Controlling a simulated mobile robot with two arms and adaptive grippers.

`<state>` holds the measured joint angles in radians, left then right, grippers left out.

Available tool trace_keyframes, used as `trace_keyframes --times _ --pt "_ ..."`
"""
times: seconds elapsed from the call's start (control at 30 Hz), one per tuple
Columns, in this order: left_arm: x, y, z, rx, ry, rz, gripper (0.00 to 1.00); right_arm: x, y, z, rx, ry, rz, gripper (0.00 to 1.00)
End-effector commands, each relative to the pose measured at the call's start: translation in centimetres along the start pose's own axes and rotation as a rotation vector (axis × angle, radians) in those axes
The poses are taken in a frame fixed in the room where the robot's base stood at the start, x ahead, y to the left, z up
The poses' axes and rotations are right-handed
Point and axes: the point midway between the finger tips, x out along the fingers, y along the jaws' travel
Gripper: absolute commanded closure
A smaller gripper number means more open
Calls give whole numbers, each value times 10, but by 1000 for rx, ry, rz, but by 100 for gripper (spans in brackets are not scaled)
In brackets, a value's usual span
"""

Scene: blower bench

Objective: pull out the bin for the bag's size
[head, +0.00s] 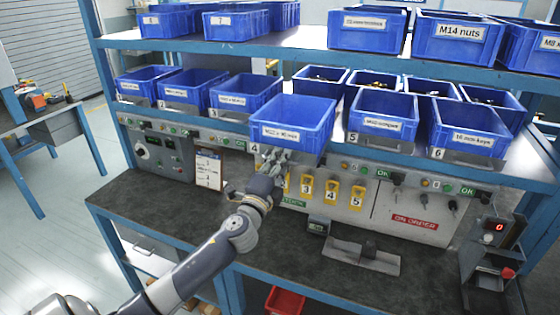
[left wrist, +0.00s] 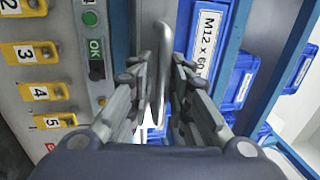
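The blue bin labelled M12 x 60 (head: 296,116) juts out of the lower shelf row, further forward than the bins beside it, above the shelf mark 4. Its label side also shows in the left wrist view (left wrist: 207,40). My left gripper (head: 272,160) is just below the front of this bin. In the left wrist view, the fingers (left wrist: 162,90) stand apart on both sides of a pale metal handle (left wrist: 162,65), with slim gaps showing. My right gripper is out of view. I cannot make out a bag.
Other labelled blue bins, such as one at the left (head: 187,88) and the 16 mm keys bin (head: 470,125), fill the shelves. A clipboard (head: 208,170), yellow numbered tags (head: 331,190) and a grey fixture (head: 362,257) are below. The dark bench's left part is clear.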

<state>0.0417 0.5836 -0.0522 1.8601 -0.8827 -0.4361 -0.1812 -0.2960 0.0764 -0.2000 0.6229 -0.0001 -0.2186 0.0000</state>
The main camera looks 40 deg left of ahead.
Motion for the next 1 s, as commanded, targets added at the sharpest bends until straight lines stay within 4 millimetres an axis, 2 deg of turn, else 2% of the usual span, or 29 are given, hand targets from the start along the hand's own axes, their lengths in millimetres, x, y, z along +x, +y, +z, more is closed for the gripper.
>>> trace_keyframes --times 0.13,0.27,0.7,0.83,1.0 --pt "-1 0 0 0 1 -1 82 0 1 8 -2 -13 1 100" --pt "-10 0 -1 -1 1 1 82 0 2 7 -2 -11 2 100" --pt "-88 2 0 -3 0 3 82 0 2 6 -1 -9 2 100" --pt "-106 2 0 -4 -1 2 82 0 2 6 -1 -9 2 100" --pt "-118 1 0 -1 -1 1 82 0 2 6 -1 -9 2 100"
